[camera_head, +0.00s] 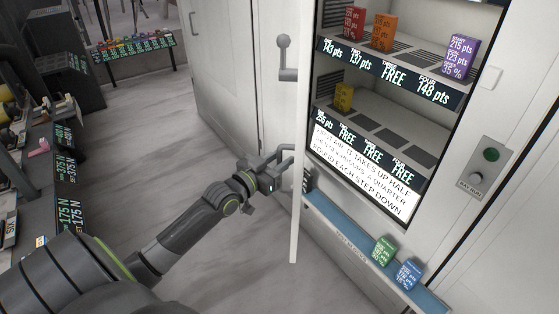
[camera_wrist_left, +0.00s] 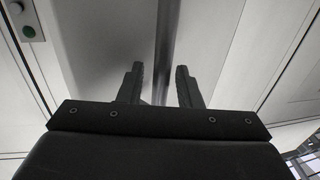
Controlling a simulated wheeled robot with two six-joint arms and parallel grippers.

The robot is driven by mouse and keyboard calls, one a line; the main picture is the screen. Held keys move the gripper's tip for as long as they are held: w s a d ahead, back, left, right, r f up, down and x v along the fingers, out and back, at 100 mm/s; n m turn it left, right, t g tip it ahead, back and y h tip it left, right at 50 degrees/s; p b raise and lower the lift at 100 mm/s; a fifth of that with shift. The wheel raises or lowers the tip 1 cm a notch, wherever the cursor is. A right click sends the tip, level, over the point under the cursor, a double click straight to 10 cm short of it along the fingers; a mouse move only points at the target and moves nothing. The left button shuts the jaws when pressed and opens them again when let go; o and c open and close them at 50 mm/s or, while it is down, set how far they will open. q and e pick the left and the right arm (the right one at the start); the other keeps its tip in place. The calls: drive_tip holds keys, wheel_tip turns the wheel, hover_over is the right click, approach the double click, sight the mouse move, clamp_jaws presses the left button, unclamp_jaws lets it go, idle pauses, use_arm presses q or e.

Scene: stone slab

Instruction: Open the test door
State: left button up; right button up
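The test door appears to be the white panel (camera_head: 297,215), which stands swung out from the cabinet and is seen nearly edge-on. A grey lever handle (camera_head: 286,58) is at its upper left side. My left gripper (camera_head: 289,160) is at the left side of this panel, below the handle. In the left wrist view its two fingers (camera_wrist_left: 160,75) are apart, with a grey vertical strip (camera_wrist_left: 167,45) showing between and beyond them. I cannot tell whether the fingers touch the panel. My right gripper is not in view.
The cabinet has shelves with small coloured boxes and point labels (camera_head: 385,75). A blue ledge (camera_head: 345,238) below holds a green box (camera_head: 384,250) and a blue box (camera_head: 408,275). A green button panel (camera_head: 486,165) is at right. Open floor (camera_head: 130,130) lies left.

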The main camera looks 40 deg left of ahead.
use_arm(q)
drive_tip(key=s+a+p, duration=0.2)
drive_tip(key=s+p, duration=0.3)
drive_tip(key=s, duration=1.2)
drive_tip(key=shift+a+p, duration=0.35)
drive_tip(key=shift+p, duration=0.05)
drive_tip(key=shift+f, duration=0.1)
